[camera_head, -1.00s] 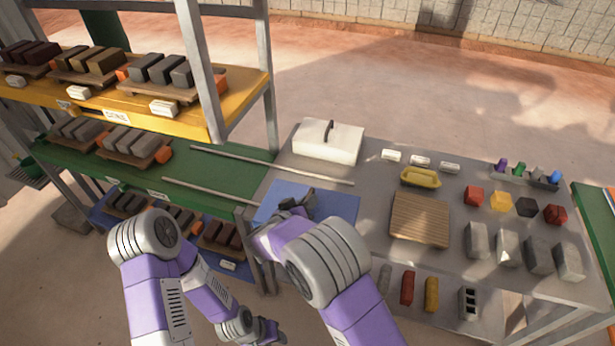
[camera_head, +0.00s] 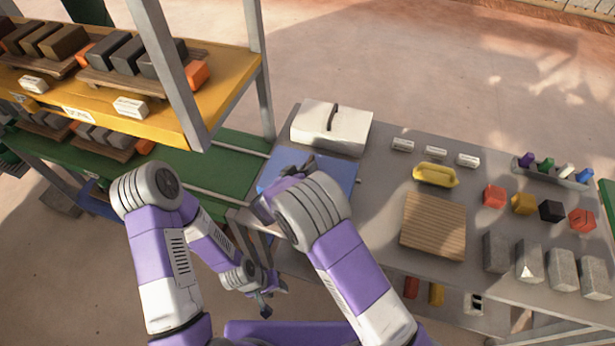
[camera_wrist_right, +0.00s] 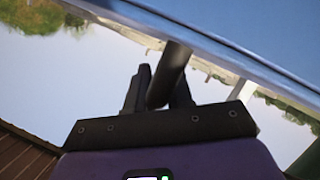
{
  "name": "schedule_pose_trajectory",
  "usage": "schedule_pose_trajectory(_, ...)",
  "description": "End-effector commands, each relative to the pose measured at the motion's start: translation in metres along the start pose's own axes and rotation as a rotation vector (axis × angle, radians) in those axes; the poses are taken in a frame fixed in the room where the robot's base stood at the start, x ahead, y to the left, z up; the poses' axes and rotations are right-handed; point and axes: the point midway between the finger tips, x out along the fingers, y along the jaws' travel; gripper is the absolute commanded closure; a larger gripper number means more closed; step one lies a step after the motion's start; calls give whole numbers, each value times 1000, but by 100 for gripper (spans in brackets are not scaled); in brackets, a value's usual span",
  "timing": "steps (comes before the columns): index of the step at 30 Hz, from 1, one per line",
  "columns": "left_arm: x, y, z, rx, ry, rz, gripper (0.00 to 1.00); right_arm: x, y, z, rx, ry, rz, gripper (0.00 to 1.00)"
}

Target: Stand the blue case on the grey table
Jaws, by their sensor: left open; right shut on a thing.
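The blue case (camera_head: 338,171) shows in the head view as a flat blue face over the left end of the grey table (camera_head: 384,212). My right gripper (camera_head: 303,167) is at its near left side and covers part of it. In the right wrist view the right gripper (camera_wrist_right: 160,88) is shut on a dark round handle (camera_wrist_right: 170,75), with the blue case (camera_wrist_right: 245,45) close beyond it. I cannot tell whether the case touches the table. My left gripper (camera_head: 265,302) is open and empty, low in front of the table's left end.
A yellow tray (camera_head: 435,175), a wooden board (camera_head: 434,227), coloured cubes and grey blocks (camera_head: 528,260) fill the right. A loaded yellow shelf (camera_head: 235,85) and green shelf (camera_head: 215,165) stand left.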

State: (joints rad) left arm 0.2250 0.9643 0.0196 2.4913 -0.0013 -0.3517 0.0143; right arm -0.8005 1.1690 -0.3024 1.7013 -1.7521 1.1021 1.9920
Motion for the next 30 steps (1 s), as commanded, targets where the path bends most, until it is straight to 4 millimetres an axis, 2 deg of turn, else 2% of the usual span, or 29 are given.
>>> schedule_pose_trajectory(9,1,0,0,0,1,0,57,12,-20,28,0,1,2,100)
schedule_pose_trajectory(20,4,-2,-1,0,1,0,57,13,-22,30,2,2,1,100)
schedule_pose_trajectory(21,4,-1,-1,0,1,0,57,13,-22,31,1,0,0,76)
schedule_pose_trajectory(24,4,-1,0,0,1,0,57,13,-22,31,0,0,0,61)
schedule_pose_trajectory(26,4,-1,0,0,1,0,57,13,-22,31,1,0,0,54)
schedule_pose_trajectory(30,4,-1,0,0,1,0,57,13,-22,30,1,0,0,54)
